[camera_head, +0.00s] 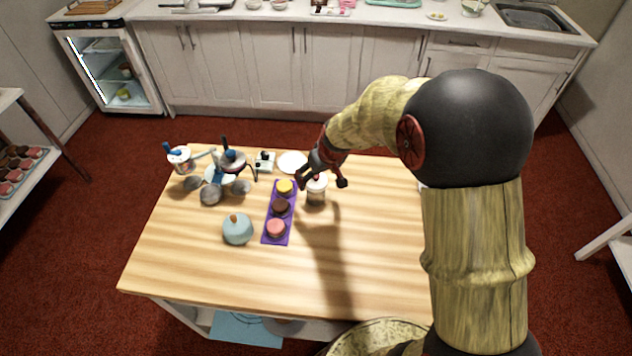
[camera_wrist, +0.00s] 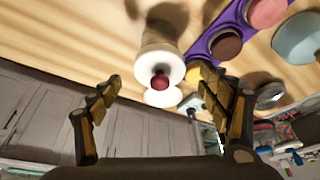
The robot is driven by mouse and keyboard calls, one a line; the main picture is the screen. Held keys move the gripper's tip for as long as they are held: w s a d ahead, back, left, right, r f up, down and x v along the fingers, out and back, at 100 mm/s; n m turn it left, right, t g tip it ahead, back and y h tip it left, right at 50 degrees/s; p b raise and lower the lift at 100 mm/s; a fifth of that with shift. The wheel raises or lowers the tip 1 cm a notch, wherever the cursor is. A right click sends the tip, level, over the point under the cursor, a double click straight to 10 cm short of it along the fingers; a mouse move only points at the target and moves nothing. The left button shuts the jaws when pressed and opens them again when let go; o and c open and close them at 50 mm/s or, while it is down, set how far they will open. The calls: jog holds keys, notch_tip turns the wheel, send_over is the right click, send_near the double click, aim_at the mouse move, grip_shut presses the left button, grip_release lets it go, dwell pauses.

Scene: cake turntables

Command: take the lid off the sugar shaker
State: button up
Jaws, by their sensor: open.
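The sugar shaker (camera_head: 315,195) stands upright on the wooden table, just right of the purple tray. In the wrist view it shows a round white lid (camera_wrist: 157,62) with a dark red knob (camera_wrist: 160,81); its body is dim beyond the lid. The lid is on the shaker. My gripper (camera_head: 321,182) is open around the shaker's top in the head view and hides part of it. In the wrist view my open gripper (camera_wrist: 157,84) has one finger on each side of the knob, with clear gaps and no visible contact.
A purple tray (camera_head: 267,238) with yellow, brown and pink cakes lies left of the shaker. A white plate (camera_head: 292,161) lies behind the shaker. Metal stands (camera_head: 215,178) crowd the back left. The table's front is clear.

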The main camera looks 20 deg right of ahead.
jog(key=shift+x, duration=0.9)
jog(key=shift+c, duration=0.4)
jog(key=c, duration=0.8)
jog(key=shift+r, duration=0.15)
jog(key=shift+c, duration=0.3)
